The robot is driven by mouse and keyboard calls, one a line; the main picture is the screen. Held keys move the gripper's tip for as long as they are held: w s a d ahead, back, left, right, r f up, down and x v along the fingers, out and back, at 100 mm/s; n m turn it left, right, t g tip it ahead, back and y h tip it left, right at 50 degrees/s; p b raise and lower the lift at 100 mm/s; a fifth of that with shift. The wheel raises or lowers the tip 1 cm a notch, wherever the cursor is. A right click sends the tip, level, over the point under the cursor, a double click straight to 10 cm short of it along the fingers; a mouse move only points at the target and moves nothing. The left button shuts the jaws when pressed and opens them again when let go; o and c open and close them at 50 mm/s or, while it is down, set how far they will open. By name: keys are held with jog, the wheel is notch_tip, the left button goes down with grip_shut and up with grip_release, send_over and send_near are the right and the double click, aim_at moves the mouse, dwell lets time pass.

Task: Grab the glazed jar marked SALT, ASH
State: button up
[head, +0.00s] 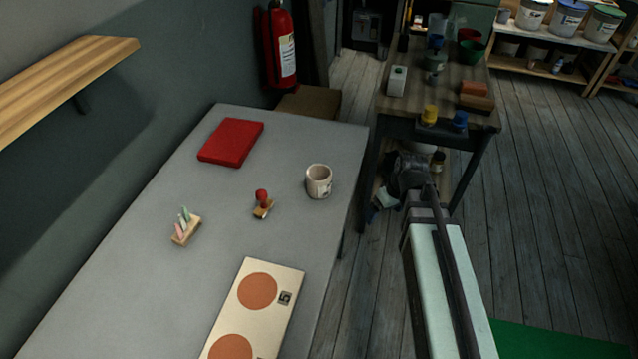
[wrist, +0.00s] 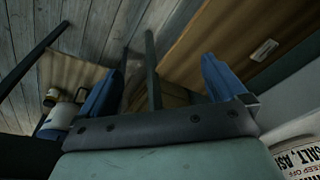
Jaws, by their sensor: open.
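The glazed jar (head: 319,181) is a small pale, open-topped pot with a printed label, upright near the right edge of the grey table in the head view. In the wrist view part of the jar (wrist: 296,158) shows at the lower right corner, with "SALT, ASH" and "KEEP OFF" readable. My gripper (wrist: 162,62) has its two blue fingers spread wide with nothing between them. The jar is outside the fingers, off to their right in the wrist view. In the head view my arm's end is to the right of the jar, past the table edge.
On the grey table (head: 130,275) are a red book-like block (head: 231,142), a red-knobbed stamp (head: 262,203), a chalk holder (head: 185,229) and a board with orange discs (head: 285,318). A cluttered workbench (head: 455,82) stands behind my arm. Bare table surrounds the jar.

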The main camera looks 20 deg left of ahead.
jog(key=w+a+r+n+t, duration=0.1)
jog(key=a+r, duration=0.1)
jog(key=r, duration=0.3)
jog(key=w+a+r+n+y, duration=0.1)
jog(key=a+r, duration=0.1)
jog(key=r, duration=0.4)
jog(key=w+a+r+n+t, duration=0.1)
jog(key=a+r, duration=0.2)
jog(key=r, duration=0.2)
jog(key=n+g+y, duration=0.1)
jog(key=n, duration=0.1)
send_near(323, 170)
jog(key=s+r, duration=0.1)
jog(key=s, duration=0.2)
jog(key=x, duration=0.7)
jog(key=shift+w+a+f, duration=0.15)
jog(key=shift+w+f, duration=0.15)
jog(key=shift+f, duration=0.05)
jog(key=shift+x, duration=2.7)
jog(key=shift+s, duration=0.2)
jog(key=c, duration=1.1)
